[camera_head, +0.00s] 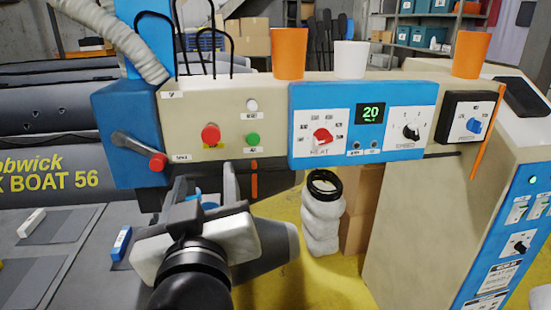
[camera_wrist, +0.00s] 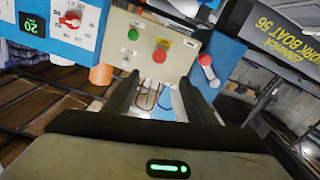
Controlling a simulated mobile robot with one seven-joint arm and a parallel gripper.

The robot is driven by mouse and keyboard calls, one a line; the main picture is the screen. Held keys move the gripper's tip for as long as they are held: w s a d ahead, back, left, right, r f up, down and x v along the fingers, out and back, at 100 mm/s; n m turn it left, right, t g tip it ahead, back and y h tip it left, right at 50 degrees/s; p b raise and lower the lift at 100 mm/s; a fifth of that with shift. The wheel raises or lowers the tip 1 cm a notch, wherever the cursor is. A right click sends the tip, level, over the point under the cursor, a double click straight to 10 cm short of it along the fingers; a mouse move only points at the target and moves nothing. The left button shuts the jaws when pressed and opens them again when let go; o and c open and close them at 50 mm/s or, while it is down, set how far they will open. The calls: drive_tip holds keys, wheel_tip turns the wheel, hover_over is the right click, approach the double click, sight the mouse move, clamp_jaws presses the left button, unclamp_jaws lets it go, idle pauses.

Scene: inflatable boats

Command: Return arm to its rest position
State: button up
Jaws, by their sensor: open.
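My gripper (camera_head: 200,186) is in front of and just below the beige control panel (camera_head: 186,130) in the head view. Its two fingers are apart with nothing held between them. The wrist view also shows my gripper (camera_wrist: 157,92) open, its fingers pointing at the panel. The red button (camera_head: 211,135) and green button (camera_head: 253,139) are above the gripper in the head view. They also show ahead of the fingers in the wrist view. I cannot tell whether the fingertips touch the panel. My arm reaches forward from the bottom of the head view.
A blue control box (camera_head: 362,95) with heat and speed knobs shows 20. A lever (camera_head: 138,150) with a red end sticks out at left. Orange cups (camera_head: 289,54) and a white cup (camera_head: 350,60) stand on top. A grey boat (camera_head: 40,170) lies left. Yellow floor (camera_head: 325,275) shows below.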

drive_tip(key=w+d+r+g+y+p, duration=0.2)
drive_tip(key=w+d+r+g+p, duration=0.1)
drive_tip(key=w+d+g+p, duration=0.25)
drive_tip(key=s+d+f+m+g+h+p, duration=0.2)
drive_tip(key=s+d, duration=0.3)
drive_tip(key=d, duration=0.6)
drive_tip(key=s+d+f+m+g+h+p, duration=0.2)
drive_tip(key=s+d, duration=0.4)
drive_tip(key=d, duration=0.5)
drive_tip(key=shift+f+m+g+h, duration=0.5)
drive_tip(key=shift+m+g+h, duration=0.1)
drive_tip(key=shift+g+h, duration=0.6)
drive_tip(key=shift+s, duration=0.1)
